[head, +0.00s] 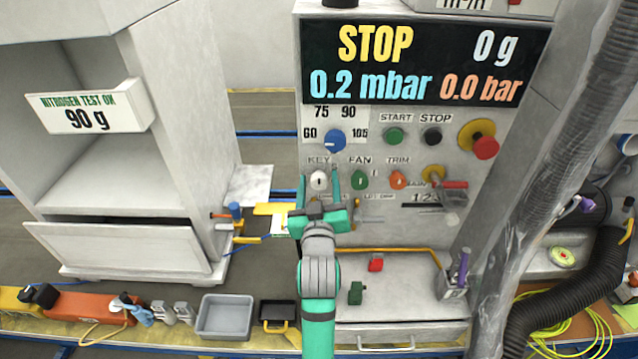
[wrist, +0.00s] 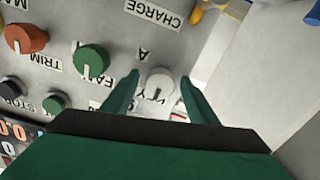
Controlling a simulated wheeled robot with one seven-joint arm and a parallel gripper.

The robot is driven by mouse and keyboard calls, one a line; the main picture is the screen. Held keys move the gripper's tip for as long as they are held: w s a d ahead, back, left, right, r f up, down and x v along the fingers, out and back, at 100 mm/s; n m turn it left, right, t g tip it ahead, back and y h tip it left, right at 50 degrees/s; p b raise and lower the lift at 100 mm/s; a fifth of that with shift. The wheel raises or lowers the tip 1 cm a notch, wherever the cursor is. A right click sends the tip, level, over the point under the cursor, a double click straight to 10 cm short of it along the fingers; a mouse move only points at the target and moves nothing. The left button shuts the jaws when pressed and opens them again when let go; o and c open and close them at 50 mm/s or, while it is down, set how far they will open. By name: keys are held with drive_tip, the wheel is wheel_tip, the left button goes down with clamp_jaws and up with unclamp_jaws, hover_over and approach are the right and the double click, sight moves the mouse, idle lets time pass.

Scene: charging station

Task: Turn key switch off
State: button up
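The key switch is a small white knob (head: 319,180) under the KEY label on the grey control panel (head: 440,225). My green gripper (head: 319,183) is in front of the panel, with one finger on each side of the knob in the head view. In the wrist view the white knob (wrist: 160,81) shows between the two spread fingertips (wrist: 160,78). It has a dark mark on its face. Gaps show between the knob and both fingers, so the gripper is open around or just in front of it. I cannot tell the exact depth.
The green FAN knob (head: 360,179) is close to the right finger in the head view. The orange TRIM knob (head: 398,180), blue dial (head: 334,141) and red emergency button (head: 485,147) are nearby. The display (head: 420,62) reads STOP. A shelf (head: 380,290) projects below.

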drive_tip(key=s, duration=1.1)
drive_tip(key=shift+f, duration=0.1)
idle(0.5)
drive_tip(key=s+f+m+g, duration=0.1)
drive_tip(key=s+f, duration=1.4)
drive_tip(key=f, duration=0.1)
drive_tip(key=s+f, duration=0.2)
drive_tip(key=s, duration=0.9)
drive_tip(key=s+f+m+g, duration=0.1)
drive_tip(key=s+f, duration=0.1)
drive_tip(key=s, duration=0.9)
drive_tip(key=shift+d+f+g, duration=0.15)
drive_tip(key=shift+f+g, duration=0.05)
drive_tip(key=shift+g, duration=0.1)
